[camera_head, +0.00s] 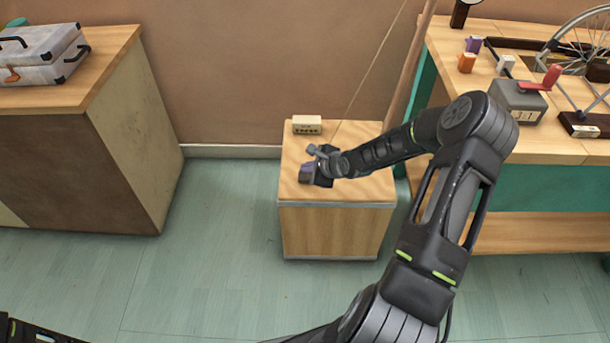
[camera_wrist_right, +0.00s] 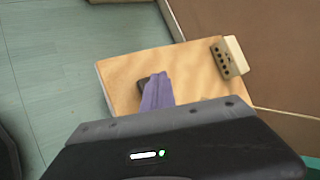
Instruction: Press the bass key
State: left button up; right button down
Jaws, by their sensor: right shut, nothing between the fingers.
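A low wooden box (camera_head: 335,230) stands on the floor against the wall, and its light top (camera_wrist_right: 200,65) shows in the right wrist view. My right gripper (camera_head: 305,174) is over the left front part of this top. Its narrow purple fingers (camera_wrist_right: 157,90) are together, with nothing seen between them. A small dark piece (camera_wrist_right: 143,83) shows beside the fingertips, partly hidden by them. I cannot tell whether it is the bass key or whether the fingers touch it. My left gripper is not seen.
A beige block with dark dots (camera_head: 307,125) sits at the back of the box top. A pole (camera_head: 411,60) and string rise behind. A workbench (camera_head: 560,150) with small blocks and a wheel is right; a cabinet (camera_head: 140,140) with a case (camera_head: 40,52) is left.

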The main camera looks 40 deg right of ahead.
aim_at(307, 178)
jog(key=shift+f, duration=0.15)
jog(key=shift+f, duration=0.25)
jog(key=shift+f, duration=0.55)
dwell(1.0)
jog(key=shift+r, duration=0.1)
jog(key=shift+r+p, duration=0.8)
jog(key=shift+r, duration=0.05)
notch_tip(307, 178, up, 5)
jog(key=p, duration=0.4)
jog(key=shift+p, duration=0.4)
